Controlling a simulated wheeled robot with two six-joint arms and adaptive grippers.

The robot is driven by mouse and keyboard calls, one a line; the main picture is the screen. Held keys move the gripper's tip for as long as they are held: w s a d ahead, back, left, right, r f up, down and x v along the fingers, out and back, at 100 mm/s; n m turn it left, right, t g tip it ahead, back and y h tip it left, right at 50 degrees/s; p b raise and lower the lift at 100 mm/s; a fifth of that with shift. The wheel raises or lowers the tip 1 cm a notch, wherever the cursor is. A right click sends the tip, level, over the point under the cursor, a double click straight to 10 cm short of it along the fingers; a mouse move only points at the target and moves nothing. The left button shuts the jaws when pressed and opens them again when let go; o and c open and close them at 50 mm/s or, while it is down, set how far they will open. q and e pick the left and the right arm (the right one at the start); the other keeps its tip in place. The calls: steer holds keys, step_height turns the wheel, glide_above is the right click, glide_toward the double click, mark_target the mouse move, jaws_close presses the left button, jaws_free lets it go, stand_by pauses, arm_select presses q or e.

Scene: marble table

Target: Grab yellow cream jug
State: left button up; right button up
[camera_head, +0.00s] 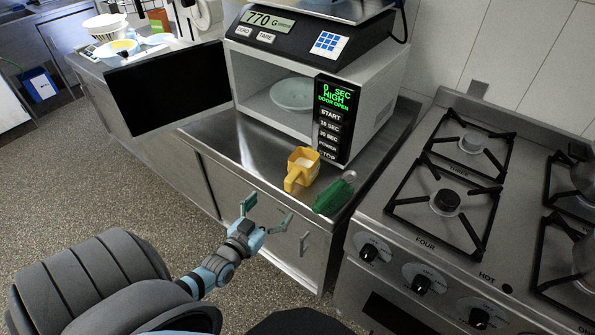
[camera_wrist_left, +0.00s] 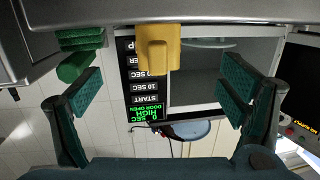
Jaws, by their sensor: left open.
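The yellow cream jug (camera_head: 300,176) stands on the steel counter in front of the open microwave, with something pale inside it and its handle towards me. In the left wrist view, which is upside down, the jug (camera_wrist_left: 158,50) appears at the top middle, between the lines of the two fingers and beyond their tips. My left gripper (camera_head: 266,213) is open and empty, in front of the counter edge and apart from the jug. Its two spread green fingers also show in the left wrist view (camera_wrist_left: 163,88). My right gripper is not in view.
A green bottle (camera_head: 334,193) lies just right of the jug. The microwave (camera_head: 370,108) stands behind with its door (camera_head: 170,88) swung left and a plate (camera_head: 292,95) inside. A scale (camera_head: 318,32) sits on top. A gas stove (camera_head: 440,210) is at right.

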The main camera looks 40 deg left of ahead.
mark_target(298, 170)
arm_select(q)
steer(key=shift+t, duration=0.6)
steer(key=w+r+b, duration=0.1)
steer(key=w, duration=0.2)
steer(key=w+a+r+b, duration=0.1)
steer(key=w, duration=0.3)
steer(key=w+b, duration=0.1)
steer(key=w, duration=0.2)
steer(key=shift+w+a+r+b, duration=0.2)
steer(key=shift+a+r+b, duration=0.1)
steer(key=shift+r+b, duration=0.1)
steer(key=w+b, duration=0.2)
steer(key=w+f+b, duration=0.1)
steer(key=w, duration=0.1)
steer(key=shift+a+b, duration=0.15)
steer(key=shift+b, duration=0.25)
steer(key=shift+w+r, duration=0.1)
steer(key=shift+w, duration=0.25)
steer(key=shift+r, duration=0.1)
steer(key=c, duration=1.6)
